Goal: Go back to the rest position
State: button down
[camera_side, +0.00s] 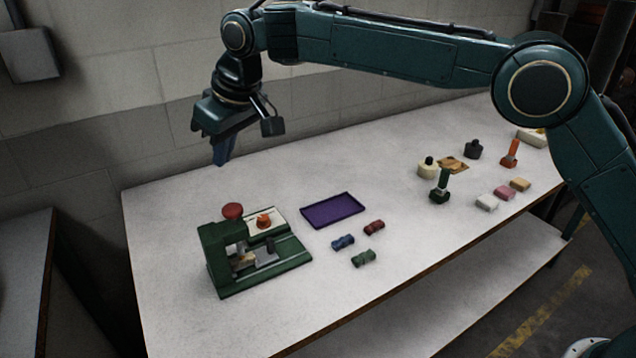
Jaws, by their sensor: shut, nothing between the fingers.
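My gripper (221,161) points down and is shut and empty. It hangs above the back left part of the table, behind the press, touching nothing. The green hat press (262,268) stands at the front left of the table. It has a red knob (233,211) on top and an orange piece (264,220) on its pale upper plate. A small yellowish bit shows low inside the press, too small to identify.
A purple tray (331,216) lies right of the press, empty. Blue (343,242), red (374,227) and green (364,258) small pieces lie in front of it. Stamps (440,190) and coloured blocks (487,202) stand farther right. The table's (165,225) back left is clear; a wall rises behind.

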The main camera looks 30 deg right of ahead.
dwell(0.3)
jog(key=s+d+r+m, duration=0.1)
jog(key=s+d+r, duration=0.35)
jog(key=d, duration=0.35)
jog(key=s+d+r+m+t, duration=0.1)
jog(key=s+d+r, duration=0.2)
jog(key=s+d, duration=0.3)
jog(key=s+d+r+m, duration=0.1)
jog(key=s+d+r, duration=0.25)
jog(key=d, duration=0.55)
jog(key=s+d+f+m, duration=0.1)
jog(key=s+d+f, duration=0.2)
jog(key=s, duration=0.5)
jog(key=s+d+f+m+h, duration=0.1)
jog(key=s+d+f, duration=0.2)
jog(key=s+d, duration=0.2)
jog(key=s+d+f+m+h, duration=0.1)
jog(key=s+d+f, duration=0.2)
jog(key=s, duration=0.8)
jog(key=shift+s+d+f+t, duration=0.3)
jog(key=shift+s+d+f, duration=0.1)
jog(key=shift+f, duration=0.1)
